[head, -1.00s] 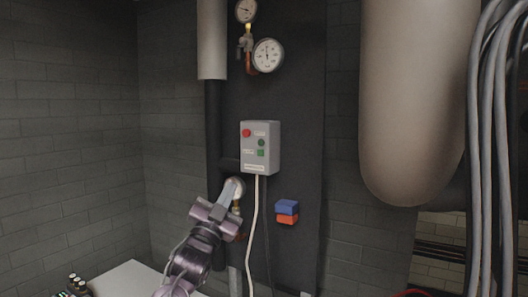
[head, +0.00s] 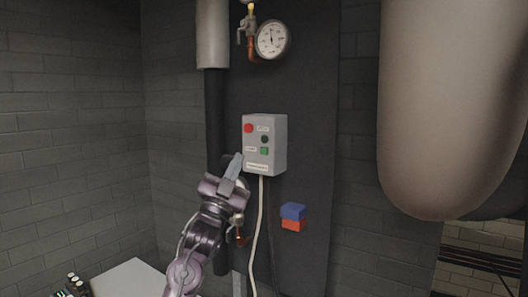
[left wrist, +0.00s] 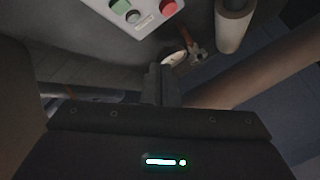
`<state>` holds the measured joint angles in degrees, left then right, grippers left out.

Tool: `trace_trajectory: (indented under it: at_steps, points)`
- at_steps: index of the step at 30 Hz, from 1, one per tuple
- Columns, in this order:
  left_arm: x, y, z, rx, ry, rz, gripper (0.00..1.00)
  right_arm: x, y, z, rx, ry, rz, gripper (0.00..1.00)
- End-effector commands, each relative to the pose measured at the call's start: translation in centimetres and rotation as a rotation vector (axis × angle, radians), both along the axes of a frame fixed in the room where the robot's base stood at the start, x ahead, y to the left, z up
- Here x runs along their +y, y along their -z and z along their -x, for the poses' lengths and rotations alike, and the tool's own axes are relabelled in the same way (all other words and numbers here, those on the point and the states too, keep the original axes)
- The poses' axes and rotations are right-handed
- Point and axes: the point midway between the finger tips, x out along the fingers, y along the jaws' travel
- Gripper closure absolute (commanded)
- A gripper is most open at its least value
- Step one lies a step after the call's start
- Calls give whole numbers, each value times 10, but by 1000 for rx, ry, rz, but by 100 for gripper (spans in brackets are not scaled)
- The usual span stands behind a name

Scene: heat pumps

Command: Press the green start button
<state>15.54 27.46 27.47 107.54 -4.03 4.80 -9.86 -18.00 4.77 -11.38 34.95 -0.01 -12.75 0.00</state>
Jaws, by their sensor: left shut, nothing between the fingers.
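A grey control box (head: 277,150) is mounted on the dark panel in the head view. In the left wrist view the green button (left wrist: 120,6) and red button (left wrist: 168,7) show at the top edge. My left gripper (head: 237,160) is shut and empty, its fingertips at the box's lower left in the picture. In the left wrist view its fingers (left wrist: 160,72) point toward the area below the box. My right gripper is not in view.
A white cable (head: 257,225) hangs from the box. A blue and red block (head: 293,217) is on the panel to the right. A gauge (head: 271,40) is above, a dark pipe (head: 214,110) at left, and a large tank (head: 450,110) at right.

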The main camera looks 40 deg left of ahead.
Motion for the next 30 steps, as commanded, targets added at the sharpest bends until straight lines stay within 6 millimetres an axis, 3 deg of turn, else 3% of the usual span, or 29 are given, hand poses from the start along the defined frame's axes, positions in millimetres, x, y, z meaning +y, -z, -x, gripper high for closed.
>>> trace_trajectory:
  at_steps: [3,6,18,30]
  points:
    - [2,-3,-15,0,1,2,100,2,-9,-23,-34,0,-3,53]
    - [4,-3,-30,0,0,2,100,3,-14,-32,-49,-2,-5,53]
    - [8,-1,-73,-1,-1,0,100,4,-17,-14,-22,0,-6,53]
    - [8,0,-78,0,-1,-1,100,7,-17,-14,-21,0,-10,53]
